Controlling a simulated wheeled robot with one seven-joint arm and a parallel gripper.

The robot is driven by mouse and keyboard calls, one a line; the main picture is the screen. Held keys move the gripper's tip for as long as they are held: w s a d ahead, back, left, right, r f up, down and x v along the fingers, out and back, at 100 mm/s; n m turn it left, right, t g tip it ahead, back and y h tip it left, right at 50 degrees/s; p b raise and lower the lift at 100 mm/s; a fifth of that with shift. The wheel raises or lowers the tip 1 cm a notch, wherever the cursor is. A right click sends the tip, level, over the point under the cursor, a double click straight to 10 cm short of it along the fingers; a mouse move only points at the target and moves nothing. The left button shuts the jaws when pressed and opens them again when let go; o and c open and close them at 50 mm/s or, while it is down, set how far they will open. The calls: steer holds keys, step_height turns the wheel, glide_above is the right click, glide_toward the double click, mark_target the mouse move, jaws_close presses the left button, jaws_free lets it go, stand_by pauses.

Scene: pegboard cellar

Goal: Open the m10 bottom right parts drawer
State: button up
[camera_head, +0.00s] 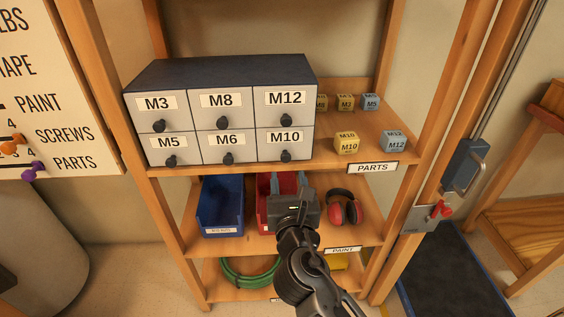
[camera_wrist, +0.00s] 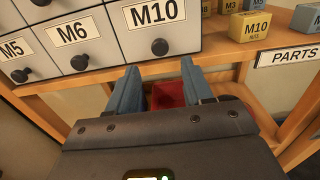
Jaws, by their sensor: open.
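The parts cabinet (camera_head: 222,72) is a dark box with six grey drawers on a wooden shelf, all shut. The M10 drawer (camera_head: 285,144) is at the bottom right, with a round black knob (camera_head: 286,156). In the wrist view the M10 drawer (camera_wrist: 157,30) is at the top centre, its knob (camera_wrist: 159,47) just beyond my fingertips. My gripper (camera_head: 288,183) is open and empty, below and in front of the M10 drawer. In the wrist view my gripper (camera_wrist: 160,78) shows two blue-grey fingers, apart from the knob and to either side of it.
Small labelled cubes, including a yellow M10 block (camera_head: 346,143) and a blue M12 block (camera_head: 394,141), stand right of the cabinet. Below are a blue bin (camera_head: 220,205), a red bin (camera_head: 263,212) and red earmuffs (camera_head: 345,209). The wooden shelf edge (camera_head: 330,163) runs under the drawers.

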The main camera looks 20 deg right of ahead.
mark_target(286, 161)
steer(key=x, duration=0.5)
steer(key=shift+w+d, duration=0.2)
steer(key=shift+w, duration=0.15)
jaws_close()
stand_by(0.3)
